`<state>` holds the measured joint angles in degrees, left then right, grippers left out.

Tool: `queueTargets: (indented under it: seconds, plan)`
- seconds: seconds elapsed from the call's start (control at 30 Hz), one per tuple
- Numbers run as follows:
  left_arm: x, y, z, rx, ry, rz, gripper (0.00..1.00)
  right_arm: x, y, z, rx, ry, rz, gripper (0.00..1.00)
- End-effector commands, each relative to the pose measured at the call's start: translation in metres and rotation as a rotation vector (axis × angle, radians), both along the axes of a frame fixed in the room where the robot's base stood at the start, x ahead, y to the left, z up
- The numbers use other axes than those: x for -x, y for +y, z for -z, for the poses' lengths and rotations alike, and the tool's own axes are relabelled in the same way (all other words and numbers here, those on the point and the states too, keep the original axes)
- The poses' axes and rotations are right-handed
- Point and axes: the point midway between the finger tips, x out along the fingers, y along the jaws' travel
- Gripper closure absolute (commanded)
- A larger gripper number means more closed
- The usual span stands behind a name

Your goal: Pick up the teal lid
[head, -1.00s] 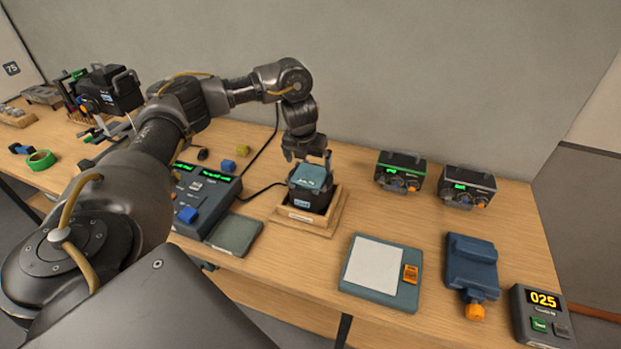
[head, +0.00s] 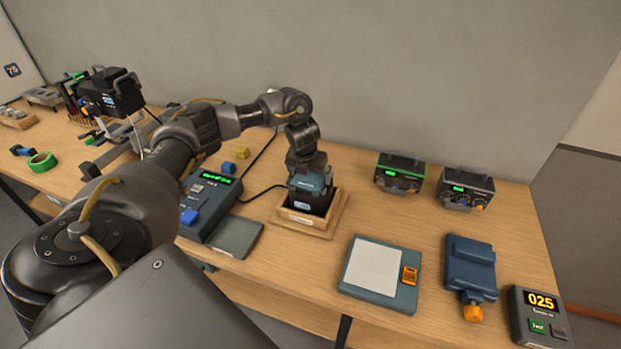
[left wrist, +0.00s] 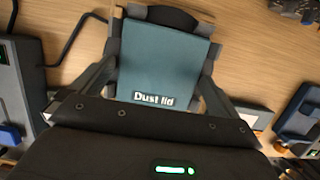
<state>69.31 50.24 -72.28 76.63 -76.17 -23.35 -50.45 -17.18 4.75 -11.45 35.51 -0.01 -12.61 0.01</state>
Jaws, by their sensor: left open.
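The teal lid (head: 311,181) sits on top of a dark box (head: 308,201) in a wooden tray (head: 297,223) near the middle of the table. In the left wrist view the teal lid (left wrist: 166,60) fills the middle and reads "Dust lid". My left gripper (head: 306,168) points down right at the lid. In the wrist view its open fingers (left wrist: 165,75) stand on either side of the lid; whether they touch it I cannot tell. The gripper hides the lid's upper part in the head view. My right gripper is not in view.
A fader console (head: 209,206) and a grey-green pad (head: 236,237) lie left of the tray. A plate with a white panel (head: 373,269) lies to the right. Two small black units (head: 400,172) stand behind, near the wall. A blue device (head: 470,262) and a display box (head: 541,315) are farther right.

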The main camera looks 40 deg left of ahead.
Motion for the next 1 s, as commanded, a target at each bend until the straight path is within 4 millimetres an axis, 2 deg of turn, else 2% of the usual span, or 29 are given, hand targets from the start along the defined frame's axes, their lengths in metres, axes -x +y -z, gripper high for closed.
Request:
queueTargets:
  seconds: [0.03, 0.27, 0.53, 0.67, 0.83, 0.9, 1.0]
  plan:
    - [0.000, 0.000, 0.000, 0.000, 0.000, 0.000, 0.04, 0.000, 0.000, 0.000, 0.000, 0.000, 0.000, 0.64]
    - [0.000, 0.000, 0.000, 0.000, 0.000, 0.000, 0.34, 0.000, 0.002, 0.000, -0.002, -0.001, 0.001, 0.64]
    - [0.000, 0.000, -0.001, 0.000, 0.000, 0.000, 0.35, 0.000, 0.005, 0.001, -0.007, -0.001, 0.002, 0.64]
    - [-0.001, 0.000, -0.006, 0.001, -0.003, 0.001, 0.35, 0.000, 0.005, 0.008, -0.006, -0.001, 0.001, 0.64]
    - [-0.002, 0.000, -0.028, 0.000, -0.007, 0.002, 0.35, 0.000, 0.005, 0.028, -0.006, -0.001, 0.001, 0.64]
    - [0.009, -0.001, -0.051, -0.004, -0.007, 0.005, 0.35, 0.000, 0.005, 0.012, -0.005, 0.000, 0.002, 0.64]
    - [0.029, -0.006, -0.075, -0.005, -0.008, 0.007, 0.35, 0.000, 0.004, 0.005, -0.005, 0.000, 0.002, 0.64]
